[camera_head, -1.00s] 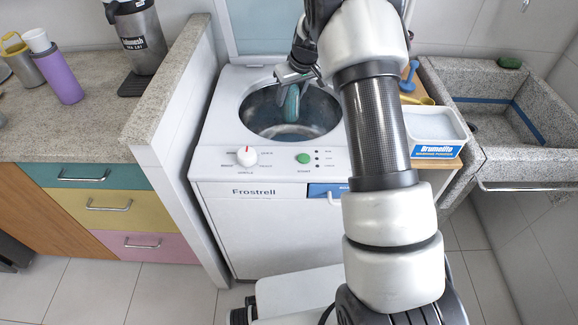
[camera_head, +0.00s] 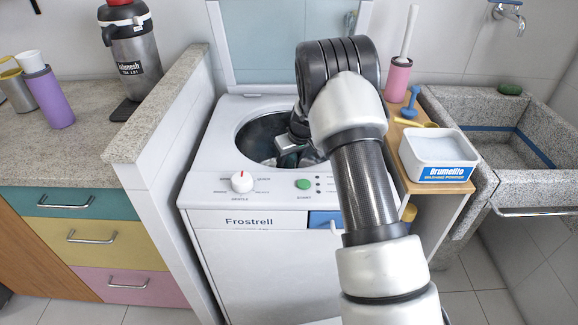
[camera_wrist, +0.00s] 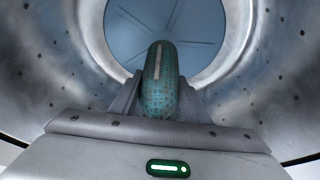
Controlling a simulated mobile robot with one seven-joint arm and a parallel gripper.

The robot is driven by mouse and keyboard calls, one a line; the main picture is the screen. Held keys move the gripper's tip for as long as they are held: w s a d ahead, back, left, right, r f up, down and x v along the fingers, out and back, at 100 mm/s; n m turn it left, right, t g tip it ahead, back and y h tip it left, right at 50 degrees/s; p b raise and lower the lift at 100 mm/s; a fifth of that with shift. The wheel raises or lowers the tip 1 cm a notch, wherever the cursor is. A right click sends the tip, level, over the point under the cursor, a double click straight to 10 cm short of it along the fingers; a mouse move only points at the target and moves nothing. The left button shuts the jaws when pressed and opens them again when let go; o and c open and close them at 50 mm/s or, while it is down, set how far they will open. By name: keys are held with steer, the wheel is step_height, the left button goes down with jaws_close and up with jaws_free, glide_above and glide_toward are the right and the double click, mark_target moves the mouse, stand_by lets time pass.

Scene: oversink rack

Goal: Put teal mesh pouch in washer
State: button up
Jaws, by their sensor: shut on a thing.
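The washer (camera_head: 215,180) is a white top-loader marked Frostrell with its round opening uncovered. My gripper (camera_head: 287,155) reaches down into the opening, and my arm hides the right part of it. In the wrist view my gripper (camera_wrist: 158,105) is shut on the teal mesh pouch (camera_wrist: 160,75), a rounded patterned bundle with a pale strip. The perforated steel drum (camera_wrist: 265,60) surrounds the pouch, with the drum's bluish bottom beyond it. In the head view the pouch is mostly hidden by the gripper and arm.
The raised lid (camera_head: 290,45) stands behind the opening. A stone-topped partition (camera_head: 165,105) borders the washer's left. At right are a washing powder tub (camera_head: 437,160), a pink brush holder (camera_head: 397,80) and a stone sink (camera_head: 520,150).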

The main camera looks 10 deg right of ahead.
steer(key=shift+f, duration=0.25)
steer(key=shift+f, duration=0.1)
steer(key=shift+f+b, duration=0.5)
steer(key=shift+b, duration=0.05)
steer(key=o, duration=1.2)
